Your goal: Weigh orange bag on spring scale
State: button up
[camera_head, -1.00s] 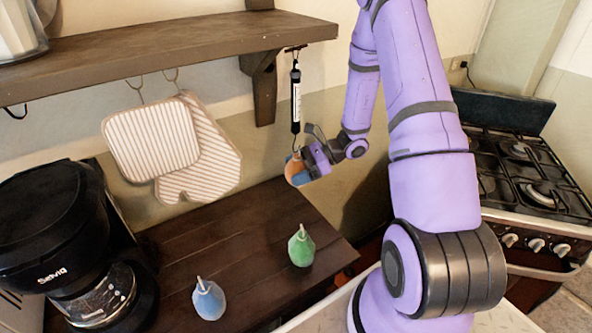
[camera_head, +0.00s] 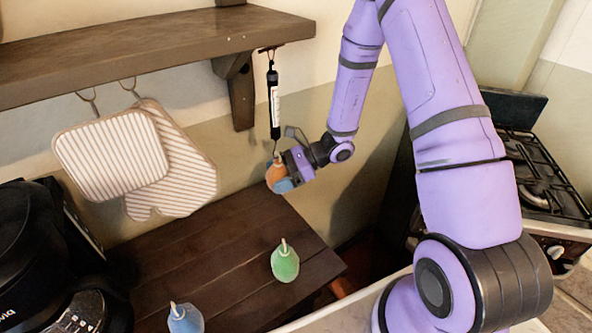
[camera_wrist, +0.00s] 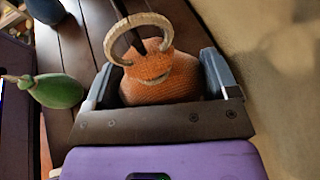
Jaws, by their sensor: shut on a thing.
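The orange bag (camera_head: 277,174) is at the lower end of the spring scale, above the counter. My gripper (camera_head: 287,176) is shut on it from the right. In the wrist view the orange bag (camera_wrist: 158,75) sits between the two fingers, with a pale ring loop standing on its top. A dark thin part, likely the scale's hook, crosses the loop; I cannot tell whether it bears the bag. The spring scale (camera_head: 274,105), black with a white label, hangs upright from the shelf's underside.
A green bag (camera_head: 285,262) and a blue bag (camera_head: 185,318) stand on the dark wooden counter (camera_head: 225,262). The wall shelf (camera_head: 150,45) is above. Striped oven mitts (camera_head: 110,158) hang left of the scale. A coffee maker (camera_head: 30,240) is far left, a stove (camera_head: 540,170) right.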

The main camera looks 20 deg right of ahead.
jog(key=shift+w+d+r, duration=0.1)
jog(key=shift+d+r, duration=0.55)
jog(key=shift+d, duration=0.05)
jog(key=shift+w+d, duration=0.2)
jog(key=shift+d, duration=0.7)
jog(key=shift+w+d, duration=0.15)
jog(key=shift+d, duration=0.75)
jog(key=shift+w+d, duration=0.2)
jog(key=shift+d, duration=0.7)
jog(key=shift+d, duration=0.1)
